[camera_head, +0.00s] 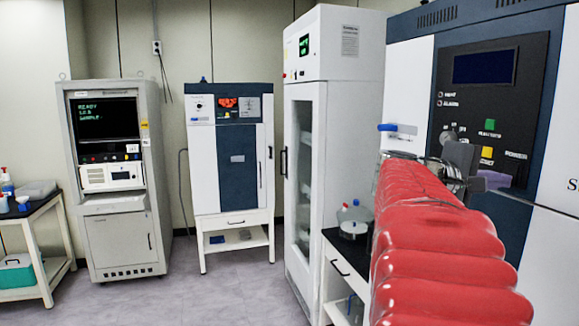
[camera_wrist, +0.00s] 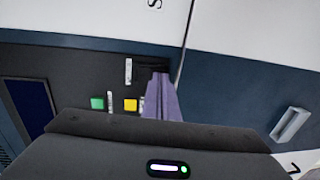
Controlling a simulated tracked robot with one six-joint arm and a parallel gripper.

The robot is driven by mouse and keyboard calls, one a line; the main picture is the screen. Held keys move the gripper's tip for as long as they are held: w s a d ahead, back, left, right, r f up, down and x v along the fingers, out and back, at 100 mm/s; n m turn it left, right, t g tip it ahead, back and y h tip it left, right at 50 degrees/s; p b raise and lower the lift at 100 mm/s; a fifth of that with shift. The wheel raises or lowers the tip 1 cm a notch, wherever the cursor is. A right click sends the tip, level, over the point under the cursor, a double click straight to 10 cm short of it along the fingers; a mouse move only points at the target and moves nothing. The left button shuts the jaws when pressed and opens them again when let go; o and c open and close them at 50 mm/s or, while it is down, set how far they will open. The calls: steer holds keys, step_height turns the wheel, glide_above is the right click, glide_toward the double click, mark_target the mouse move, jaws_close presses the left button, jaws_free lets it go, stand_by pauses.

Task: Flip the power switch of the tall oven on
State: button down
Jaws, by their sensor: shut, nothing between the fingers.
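A tall white and dark blue machine (camera_head: 408,75) stands at the right; I take it as the tall oven, though no name is readable. Its black control panel has a dark screen (camera_head: 484,67), a green button (camera_head: 490,125), a yellow button (camera_head: 487,152) and a white label (camera_head: 516,155) that seems to read POWER. My gripper (camera_head: 497,180) is in front of the panel's lower right, its purple fingers together and empty. In the wrist view the closed fingertips (camera_wrist: 160,76) lie beside the label (camera_wrist: 128,70). A dark slot-like part (camera_wrist: 153,64) is partly hidden behind them; switch position and contact cannot be told.
My red-sleeved arm covers the lower right. A tall white glass-door cabinet (camera_head: 334,45) stands left of the machine, by a black-topped bench (camera_head: 345,258). A white and blue oven-like unit (camera_head: 203,160) and a grey console (camera_head: 120,230) stand farther back. The middle floor (camera_head: 215,295) is clear.

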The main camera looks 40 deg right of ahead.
steer(key=shift+d+f, duration=0.1)
steer(key=shift+d, duration=0.05)
stand_by(0.3)
steer(key=w+a+f, duration=0.1)
steer(key=w+a, duration=0.1)
steer(key=a, duration=0.4)
steer(key=w+a, duration=0.3)
steer(key=a, duration=0.3)
steer(key=shift+w+a+f, duration=0.25)
steer(key=shift+a+f, duration=0.15)
